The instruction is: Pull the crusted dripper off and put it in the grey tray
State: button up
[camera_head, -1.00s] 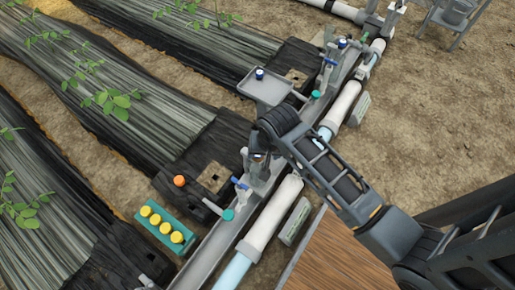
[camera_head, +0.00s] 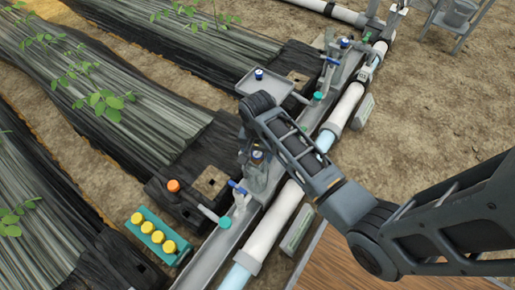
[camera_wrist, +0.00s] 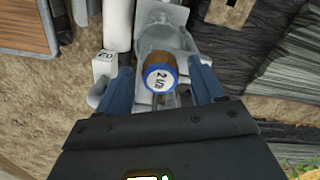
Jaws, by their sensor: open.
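The crusted dripper (camera_wrist: 157,62) has a brown body and a blue-rimmed white cap marked "2 l/h". In the wrist view it sits upright on a grey fitting between the fingers of my gripper (camera_wrist: 157,84). The two blue fingers are apart, one on each side, with gaps to the dripper. In the head view a small blue-and-brown top (camera_head: 257,156) shows below my wrist. The grey tray (camera_head: 283,94) stands beyond it by the rail, with a blue-topped dripper (camera_head: 259,74) in it. My fingers are hard to make out in the head view.
A teal rack (camera_head: 148,240) with several yellow caps stands at lower left, near an orange-topped piece (camera_head: 173,186). Blue-handled valves (camera_head: 238,187) line the grey rail. A white pipe (camera_head: 270,233) runs alongside. A white tag (camera_wrist: 104,62) is near my left finger.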

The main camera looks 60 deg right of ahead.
jog(key=shift+f, duration=0.35)
jog(key=shift+c, duration=0.3)
grip_shut()
dwell(0.5)
jog(key=shift+r, duration=0.2)
jog(key=shift+r+p, duration=1.4)
jog(key=shift+p, duration=0.8)
